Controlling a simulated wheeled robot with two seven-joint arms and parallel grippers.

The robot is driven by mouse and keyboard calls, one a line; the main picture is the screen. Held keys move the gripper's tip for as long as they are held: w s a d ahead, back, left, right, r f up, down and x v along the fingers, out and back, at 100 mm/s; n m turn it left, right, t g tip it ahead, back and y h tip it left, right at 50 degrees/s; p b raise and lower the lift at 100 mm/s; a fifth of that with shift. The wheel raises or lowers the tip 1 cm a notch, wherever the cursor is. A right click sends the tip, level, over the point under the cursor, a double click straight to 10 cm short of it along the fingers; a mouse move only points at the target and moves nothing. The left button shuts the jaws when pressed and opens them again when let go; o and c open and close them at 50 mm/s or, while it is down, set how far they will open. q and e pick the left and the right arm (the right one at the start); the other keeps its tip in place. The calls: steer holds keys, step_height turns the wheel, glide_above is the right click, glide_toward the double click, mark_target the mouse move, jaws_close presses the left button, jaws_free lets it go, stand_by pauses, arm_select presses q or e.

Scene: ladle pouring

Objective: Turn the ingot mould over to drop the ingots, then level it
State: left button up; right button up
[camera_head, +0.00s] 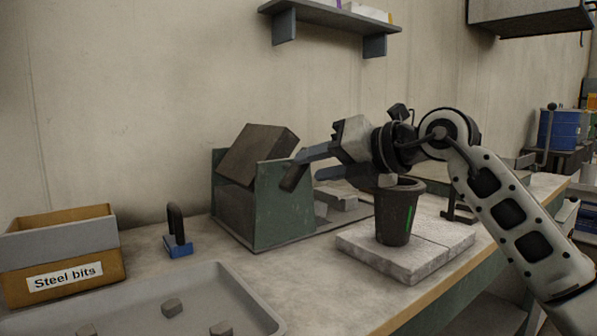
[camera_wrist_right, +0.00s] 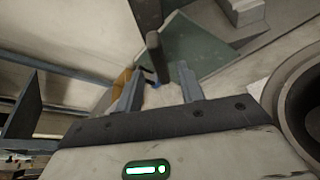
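The ingot mould (camera_head: 262,150) is a dark brown block, steeply tilted in a green stand (camera_head: 283,210). A dark lever (camera_head: 292,178) sticks out at the stand's right side; it also shows in the wrist view (camera_wrist_right: 154,55). My right gripper (camera_head: 307,166) is at this lever. In the wrist view its fingers (camera_wrist_right: 160,90) are apart, with the lever in line with the gap and clear space on both sides. I cannot tell whether the lever lies between the fingertips or just beyond them. The mould's cavities and any ingots in it are hidden. My left gripper is not in view.
A dark pot (camera_head: 397,212) stands on a pale slab (camera_head: 437,241) below my right wrist. A grey tray (camera_head: 240,296) with several lumps lies in front. A "Steel bits" box (camera_head: 60,236) and a blue-based hook (camera_head: 178,246) are at left. A shelf (camera_head: 335,18) hangs above.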

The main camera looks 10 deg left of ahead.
mark_target(304, 168)
steer(key=x, duration=0.4)
steer(key=shift+w+a+f, duration=0.1)
steer(key=shift+w+a, duration=0.1)
steer(key=shift+a, duration=0.15)
jaws_close()
